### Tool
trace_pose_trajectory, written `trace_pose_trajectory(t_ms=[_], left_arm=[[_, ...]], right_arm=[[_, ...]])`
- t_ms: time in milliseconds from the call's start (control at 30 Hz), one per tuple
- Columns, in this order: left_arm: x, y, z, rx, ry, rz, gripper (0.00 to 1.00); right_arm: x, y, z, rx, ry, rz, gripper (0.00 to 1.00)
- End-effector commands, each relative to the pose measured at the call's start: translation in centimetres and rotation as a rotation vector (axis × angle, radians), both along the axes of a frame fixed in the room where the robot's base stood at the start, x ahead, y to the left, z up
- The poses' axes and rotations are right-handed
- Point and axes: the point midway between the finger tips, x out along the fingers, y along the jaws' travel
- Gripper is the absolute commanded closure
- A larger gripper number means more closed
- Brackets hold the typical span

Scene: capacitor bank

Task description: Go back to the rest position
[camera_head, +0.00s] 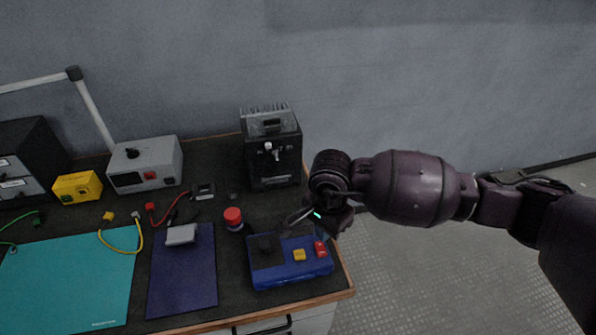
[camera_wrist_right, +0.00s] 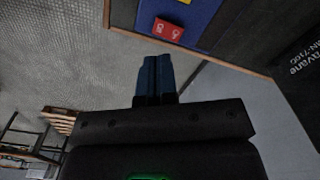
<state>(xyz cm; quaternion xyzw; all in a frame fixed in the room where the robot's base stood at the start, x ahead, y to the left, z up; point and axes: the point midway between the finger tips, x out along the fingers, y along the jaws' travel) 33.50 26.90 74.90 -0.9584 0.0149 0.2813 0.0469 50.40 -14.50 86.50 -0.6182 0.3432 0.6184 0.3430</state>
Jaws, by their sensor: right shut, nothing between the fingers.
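My right gripper (camera_head: 308,222) hangs over the right edge of the bench in the head view, just above and behind the blue box (camera_head: 290,278). In the right wrist view the fingers of my right gripper (camera_wrist_right: 157,66) are together and hold nothing. Past the fingertips, that view shows a red block (camera_wrist_right: 168,29) on the blue box and the bench's wooden edge. My left gripper is out of view.
The bench holds a black device (camera_head: 272,160), a grey power unit (camera_head: 145,165), a yellow box (camera_head: 77,187), a red-capped jar (camera_head: 233,218), a teal mat (camera_head: 65,285) and a navy mat (camera_head: 185,275). Open floor (camera_head: 410,280) lies right of the bench.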

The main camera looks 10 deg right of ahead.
Motion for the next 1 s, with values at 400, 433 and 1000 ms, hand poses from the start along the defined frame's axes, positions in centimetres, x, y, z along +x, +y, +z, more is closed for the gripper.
trace_pose_trajectory(t_ms=[400,433,1000], left_arm=[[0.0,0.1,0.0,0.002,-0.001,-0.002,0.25],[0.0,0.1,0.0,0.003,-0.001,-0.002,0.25],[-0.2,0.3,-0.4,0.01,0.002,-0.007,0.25]], right_arm=[[-0.4,4.9,0.9,0.303,0.056,-0.216,1.0],[-0.6,5.9,1.4,0.366,0.081,-0.252,1.0],[1.2,15.6,18.6,1.488,1.117,-1.208,1.0]])
